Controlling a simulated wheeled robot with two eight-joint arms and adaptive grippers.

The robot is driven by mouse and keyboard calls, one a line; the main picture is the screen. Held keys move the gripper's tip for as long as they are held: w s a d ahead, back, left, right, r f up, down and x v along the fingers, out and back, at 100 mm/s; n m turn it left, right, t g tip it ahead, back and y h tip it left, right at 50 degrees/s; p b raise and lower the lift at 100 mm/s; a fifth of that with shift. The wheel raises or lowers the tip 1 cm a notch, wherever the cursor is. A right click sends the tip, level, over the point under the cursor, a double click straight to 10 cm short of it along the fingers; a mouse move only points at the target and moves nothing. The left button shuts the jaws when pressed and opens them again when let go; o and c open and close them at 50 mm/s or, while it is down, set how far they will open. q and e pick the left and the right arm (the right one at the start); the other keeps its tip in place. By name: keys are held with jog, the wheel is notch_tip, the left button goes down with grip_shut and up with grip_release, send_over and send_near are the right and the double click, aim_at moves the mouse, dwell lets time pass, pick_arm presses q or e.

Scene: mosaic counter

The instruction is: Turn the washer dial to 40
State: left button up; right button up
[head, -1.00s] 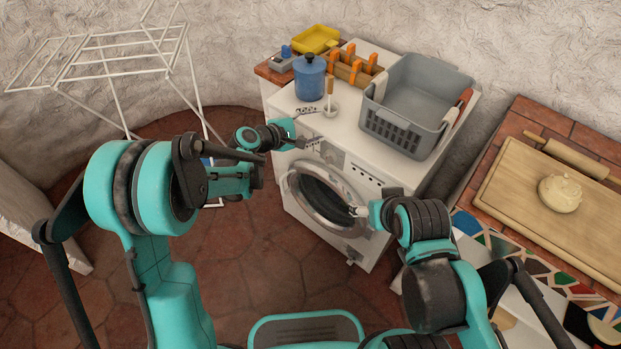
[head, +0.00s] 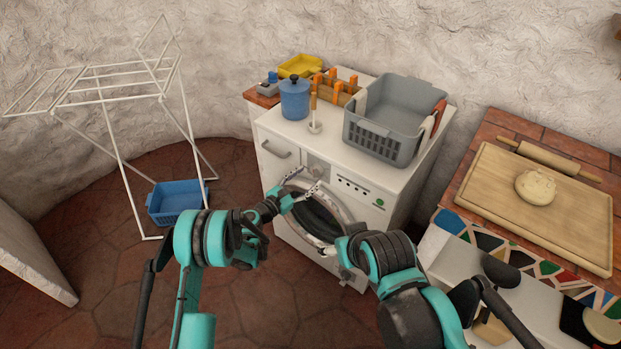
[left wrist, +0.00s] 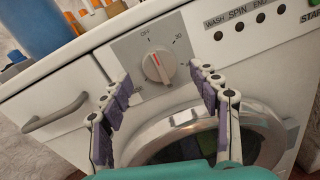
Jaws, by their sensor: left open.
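The white washer (head: 357,198) stands in the middle of the head view. Its dial (left wrist: 158,66) shows clearly in the left wrist view as a pale round knob with a raised bar and a red mark. The red mark is at the upper end, towards OFF; a 30 label is to its upper right. My left gripper (left wrist: 163,82) is open, its purple-padded fingers on either side below the dial and apart from it. In the head view my left gripper (head: 305,180) is just in front of the dial panel. My right gripper (head: 343,247) is low before the round door, its fingers mostly hidden.
A grey basket (head: 383,143), a blue canister (head: 295,100) and a small brush in a holder stand on the washer. A drawer handle (left wrist: 55,112) is left of the dial. A drying rack (head: 120,95) and blue tub (head: 176,203) are at left.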

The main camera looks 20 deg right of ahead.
aim_at(316, 171)
pick_arm(q)
jog(key=shift+x, duration=1.35)
jog(key=c, duration=1.2)
jog(key=shift+o, duration=0.2)
